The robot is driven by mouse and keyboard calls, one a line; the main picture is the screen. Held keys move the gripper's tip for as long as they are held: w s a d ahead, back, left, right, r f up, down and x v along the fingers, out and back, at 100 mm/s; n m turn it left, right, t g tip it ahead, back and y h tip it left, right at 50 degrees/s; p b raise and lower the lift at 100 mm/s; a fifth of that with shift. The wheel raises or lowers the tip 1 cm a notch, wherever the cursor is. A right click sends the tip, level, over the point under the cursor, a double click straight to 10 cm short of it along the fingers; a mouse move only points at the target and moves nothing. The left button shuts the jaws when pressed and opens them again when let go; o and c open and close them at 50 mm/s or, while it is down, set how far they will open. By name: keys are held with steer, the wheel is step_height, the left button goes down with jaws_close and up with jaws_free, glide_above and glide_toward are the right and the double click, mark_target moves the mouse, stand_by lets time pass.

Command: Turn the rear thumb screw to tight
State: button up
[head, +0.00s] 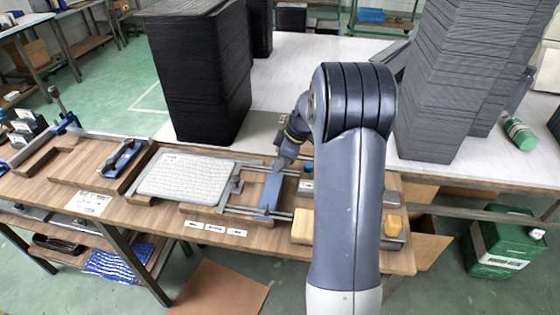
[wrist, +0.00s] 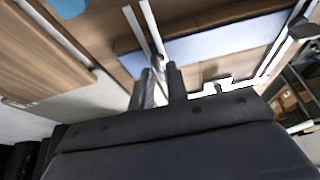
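The blue clamp bar (head: 270,191) lies across two metal rods at the right end of the fixture; in the wrist view it is the long blue slab (wrist: 225,48). My gripper (head: 281,164) is down at the bar's rear end. In the wrist view its two dark fingers (wrist: 162,82) stand a small gap apart, at the end of a pale metal rod (wrist: 151,25). A light metallic piece shows between them. The rear thumb screw is not clearly visible, and I cannot tell whether the fingers touch it. A white gridded tray panel (head: 186,176) lies left of the bar.
The wooden bench (head: 150,219) carries the fixture. Tall stacks of black trays (head: 200,75) and grey trays (head: 455,80) stand behind it. Yellow and tan blocks (head: 392,225) lie at the bench's right end. My arm hides part of that end.

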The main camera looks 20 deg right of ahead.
jaws_close()
steer(key=shift+m+b, duration=0.3)
steer(key=shift+m, duration=0.1)
steer(key=m+t+h+b, duration=0.1)
steer(key=m, duration=0.1)
steer(key=shift+s+f+m+b, duration=0.1)
steer(key=shift+m+b, duration=0.2)
steer(key=m, duration=0.2)
steer(key=m+h, duration=0.1)
steer(key=m, duration=0.1)
steer(key=shift+a+m+t+h, duration=0.2)
steer(key=shift+m+t+h, duration=0.1)
steer(key=shift+t, duration=0.1)
steer(key=m+h, duration=0.1)
steer(key=m, duration=0.1)
steer(key=m+h+p, duration=0.1)
steer(key=m, duration=0.2)
steer(key=shift+a, duration=0.15)
steer(key=shift+m+g+h+b, duration=0.3)
steer(key=shift+m+h+b, duration=0.45)
steer(key=shift+m, duration=1.65)
steer(key=shift+o, duration=1.6)
jaws_free()
